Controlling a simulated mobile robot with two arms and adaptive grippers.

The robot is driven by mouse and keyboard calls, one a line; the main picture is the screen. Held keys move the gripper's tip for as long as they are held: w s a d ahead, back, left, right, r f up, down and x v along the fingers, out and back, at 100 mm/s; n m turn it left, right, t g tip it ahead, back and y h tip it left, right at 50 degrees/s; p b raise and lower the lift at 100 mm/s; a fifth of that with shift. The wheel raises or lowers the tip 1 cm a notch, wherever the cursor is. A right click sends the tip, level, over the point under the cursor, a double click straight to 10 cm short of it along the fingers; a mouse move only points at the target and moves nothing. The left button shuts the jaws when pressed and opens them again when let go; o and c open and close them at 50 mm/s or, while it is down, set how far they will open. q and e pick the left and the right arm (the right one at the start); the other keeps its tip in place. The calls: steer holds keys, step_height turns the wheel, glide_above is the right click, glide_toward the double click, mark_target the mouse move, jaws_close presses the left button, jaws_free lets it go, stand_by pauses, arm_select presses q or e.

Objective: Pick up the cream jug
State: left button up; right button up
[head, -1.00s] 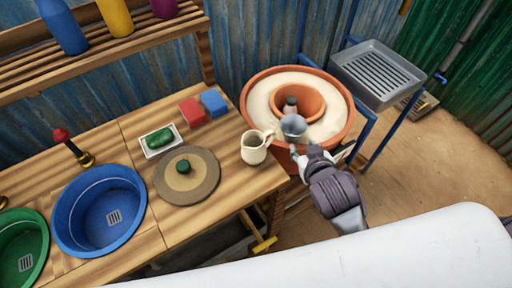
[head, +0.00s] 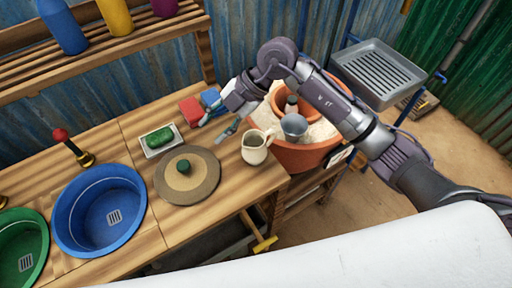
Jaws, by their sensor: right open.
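The cream jug (head: 254,150) stands upright at the right end of the wooden counter, its handle toward the upper right. My right gripper (head: 216,130) is open and empty. It points down to the left, a little above and left of the jug in the picture, and does not touch it as far as I can see. My right arm reaches in from the right across the terracotta pot. My left gripper does not show.
A round lidded disc (head: 205,182), a soap dish (head: 149,146), a red block (head: 190,110) and a blue block (head: 211,97) lie nearby. A blue basin (head: 70,232) is at the left. The terracotta pot (head: 300,158) holding a grey cup (head: 294,126) stands right of the counter.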

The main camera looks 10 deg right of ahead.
steer(key=w+d+f+m+h, duration=0.1)
steer(key=w+d+m+h, duration=0.1)
steer(key=w+d+h, duration=0.3)
steer(key=m+h, duration=0.2)
steer(key=h, duration=0.1)
glide_above(271, 139)
steer(key=shift+t, duration=0.3)
steer(key=f+p, duration=0.1)
steer(key=f, duration=0.6)
steer(key=shift+w, duration=0.2)
steer(key=f, duration=0.2)
steer(key=f+p, duration=0.1)
steer(key=f, duration=0.1)
steer(key=shift+s+f+p, duration=0.2)
steer(key=shift+f+p, duration=0.1)
steer(key=shift+f, duration=0.65)
jaws_close()
steer(key=shift+r, duration=0.1)
